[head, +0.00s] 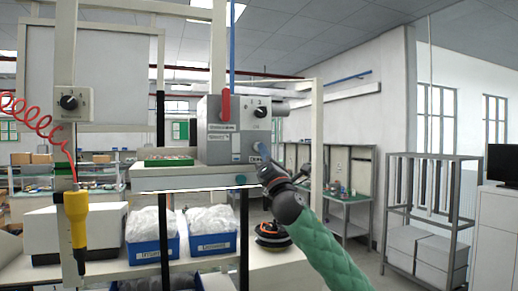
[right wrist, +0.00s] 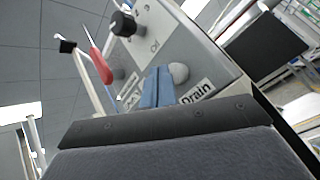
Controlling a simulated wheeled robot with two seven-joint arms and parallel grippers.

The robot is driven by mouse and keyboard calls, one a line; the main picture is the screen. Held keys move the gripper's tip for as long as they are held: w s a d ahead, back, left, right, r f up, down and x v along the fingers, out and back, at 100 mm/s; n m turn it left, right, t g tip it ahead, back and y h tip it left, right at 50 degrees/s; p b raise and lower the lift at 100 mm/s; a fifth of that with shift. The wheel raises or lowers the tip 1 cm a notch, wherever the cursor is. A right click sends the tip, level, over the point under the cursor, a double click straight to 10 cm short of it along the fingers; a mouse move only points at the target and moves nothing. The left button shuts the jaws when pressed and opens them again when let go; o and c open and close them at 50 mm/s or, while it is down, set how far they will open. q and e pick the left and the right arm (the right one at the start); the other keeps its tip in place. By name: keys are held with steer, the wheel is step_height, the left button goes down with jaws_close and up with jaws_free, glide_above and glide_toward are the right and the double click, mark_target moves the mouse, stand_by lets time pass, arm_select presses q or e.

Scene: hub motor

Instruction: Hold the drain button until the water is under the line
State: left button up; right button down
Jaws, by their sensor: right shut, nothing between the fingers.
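A grey box-shaped unit (head: 222,138) with a red lever (head: 225,105) and a black knob (head: 260,112) stands on a pale shelf. In the right wrist view, a pale round button (right wrist: 179,73) sits on its panel beside the label "Drain" (right wrist: 196,92). My right gripper (head: 264,159) is at the lower right of the panel, shut and empty. In the wrist view its blue fingers (right wrist: 156,84) are just left of the button; I cannot tell whether they touch it. I see no water or level line. My left gripper is not in view.
A green tray (head: 168,162) lies on the shelf (head: 190,184) left of the unit. Blue bins (head: 152,249) with bagged parts stand below. A yellow tool (head: 76,220) hangs at left on a red coiled hose. A grey rack (head: 431,220) stands at right.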

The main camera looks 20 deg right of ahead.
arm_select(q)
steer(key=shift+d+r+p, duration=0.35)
arm_select(e)
steer(key=s, duration=0.5)
steer(key=shift+d, duration=0.15)
